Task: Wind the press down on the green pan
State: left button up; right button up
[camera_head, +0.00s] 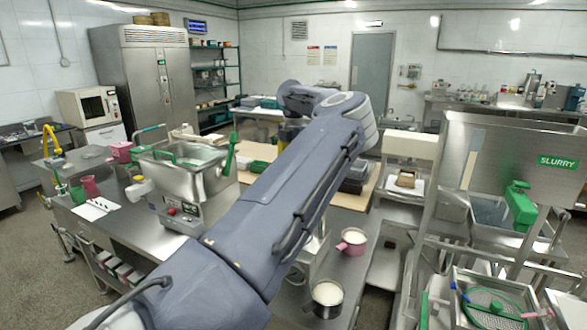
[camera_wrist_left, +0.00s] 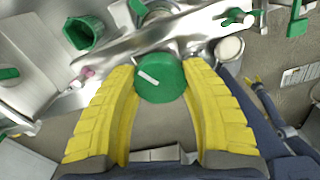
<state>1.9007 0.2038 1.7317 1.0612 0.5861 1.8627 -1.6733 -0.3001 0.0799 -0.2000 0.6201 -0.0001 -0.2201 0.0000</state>
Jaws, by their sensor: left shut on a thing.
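My left gripper (camera_wrist_left: 165,80), with yellow fingers, is shut on a round green knob (camera_wrist_left: 160,85) with a white mark. The knob sits at a shiny metal bar (camera_wrist_left: 190,35), which looks like part of the press. In the head view my left arm crosses the middle and hides the knob and most of the gripper; only a bit of yellow shows at its far end. I cannot pick out the green pan for certain; a green cup-like piece (camera_wrist_left: 84,33) shows in the left wrist view. My right gripper is not in view.
A steel machine with a green lever (camera_head: 185,175) stands on the left bench. A pink-handled pot (camera_head: 352,240) and a metal pot (camera_head: 326,294) hold pale stuff beside my arm. A steel frame labelled SLURRY (camera_head: 557,162) and a tray with a green round sieve (camera_head: 455,310) are at right.

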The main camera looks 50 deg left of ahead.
pick_arm(q)
jog(key=shift+f, duration=0.1)
jog(key=o, duration=1.3)
notch_tip(320, 180, up, 12)
jog(key=shift+r, duration=0.1)
